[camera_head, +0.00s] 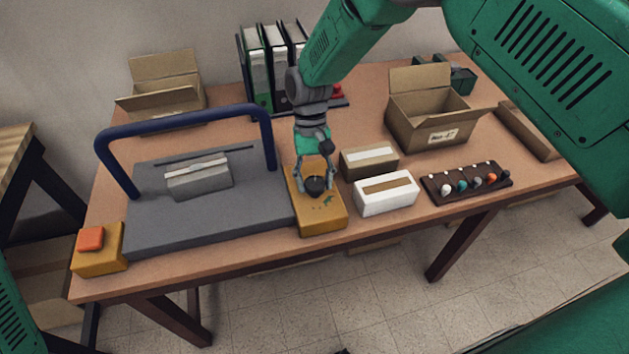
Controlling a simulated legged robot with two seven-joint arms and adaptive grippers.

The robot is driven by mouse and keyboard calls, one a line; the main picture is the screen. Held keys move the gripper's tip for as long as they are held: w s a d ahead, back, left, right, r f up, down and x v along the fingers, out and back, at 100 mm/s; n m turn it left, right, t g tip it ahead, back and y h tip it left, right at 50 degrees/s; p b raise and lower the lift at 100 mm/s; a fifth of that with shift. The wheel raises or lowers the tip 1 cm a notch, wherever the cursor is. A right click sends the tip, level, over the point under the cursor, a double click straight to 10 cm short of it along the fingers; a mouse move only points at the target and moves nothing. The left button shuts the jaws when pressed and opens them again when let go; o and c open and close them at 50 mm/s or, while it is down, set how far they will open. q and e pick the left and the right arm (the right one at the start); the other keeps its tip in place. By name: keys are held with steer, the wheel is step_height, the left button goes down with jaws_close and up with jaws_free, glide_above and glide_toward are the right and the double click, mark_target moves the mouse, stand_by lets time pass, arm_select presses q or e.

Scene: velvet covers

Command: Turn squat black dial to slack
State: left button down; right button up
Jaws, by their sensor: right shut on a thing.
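The squat black dial (316,186) sits on top of a yellow box (320,221) near the front edge of the table. My right gripper (316,183) comes down from above, with its fingers on either side of the dial, and is shut on it. The dial's pointer and the markings on the box are too small to read. A green mark shows on the box in front of the dial. My left gripper is not in view.
A grey plate with a blue bar (188,116) stands left of the yellow box. An orange button (91,238) is at the far left. A white box (386,200) and a brown box (369,157) stand close on the right. An open carton (428,123) is behind them.

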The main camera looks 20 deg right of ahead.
steer(key=shift+w+r+n+h, duration=0.15)
steer(key=shift+n+h, duration=0.45)
steer(key=shift+n, duration=1.1)
steer(key=shift+w, duration=0.1)
steer(key=o, duration=1.1)
steer(key=shift+c, duration=0.2)
steer(key=shift+o, duration=0.4)
steer(key=shift+a, duration=0.1)
